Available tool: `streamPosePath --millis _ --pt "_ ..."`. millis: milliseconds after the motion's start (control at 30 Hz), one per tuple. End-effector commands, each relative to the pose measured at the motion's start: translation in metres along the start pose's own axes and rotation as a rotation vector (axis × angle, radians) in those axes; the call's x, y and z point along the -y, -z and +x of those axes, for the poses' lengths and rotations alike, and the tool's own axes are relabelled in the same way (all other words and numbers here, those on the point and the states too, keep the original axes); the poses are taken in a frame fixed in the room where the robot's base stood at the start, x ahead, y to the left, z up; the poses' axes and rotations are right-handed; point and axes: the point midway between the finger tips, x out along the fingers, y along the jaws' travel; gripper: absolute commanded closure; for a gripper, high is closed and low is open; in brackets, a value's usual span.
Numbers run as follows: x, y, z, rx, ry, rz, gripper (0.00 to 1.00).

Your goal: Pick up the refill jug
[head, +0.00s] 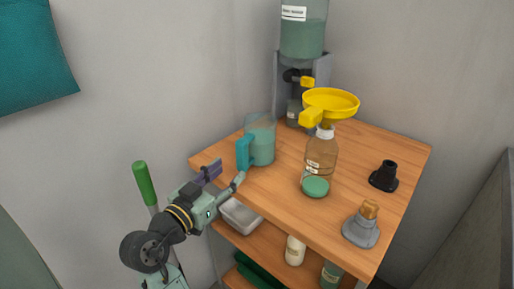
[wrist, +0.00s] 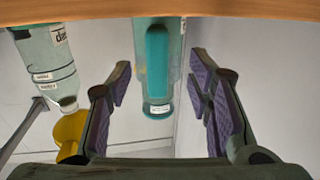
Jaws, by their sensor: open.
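The refill jug (head: 263,142) is a clear jug with a teal handle, standing upright near the left edge of the wooden top. Its handle (head: 245,152) faces my gripper. My gripper (head: 224,177) is open and empty at the left edge of the top, just short of the handle. In the wrist view, which is upside down, the jug's handle (wrist: 157,60) appears between the two purple-padded fingers (wrist: 162,88) but beyond them. I see no contact with either finger.
A dispenser (head: 303,40) stands behind. A black fitting (head: 384,176) and a grey-based nozzle (head: 361,228) lie right.

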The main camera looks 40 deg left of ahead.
Motion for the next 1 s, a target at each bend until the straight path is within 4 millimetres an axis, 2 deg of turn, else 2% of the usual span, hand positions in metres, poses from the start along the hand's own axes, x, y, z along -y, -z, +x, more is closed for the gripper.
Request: streamPosePath --millis 100,333,600,900,1000 --pt "0.000 0.002 0.018 0.000 0.000 -0.002 0.53" --pt "-0.001 0.005 0.036 -0.001 0.002 -0.001 0.53" --pt "-0.003 0.007 0.073 -0.001 0.003 -0.002 0.53" --pt "-0.004 0.005 0.079 -0.002 0.004 0.000 0.53" --pt "-0.004 0.005 0.079 -0.002 0.004 0.000 0.59"
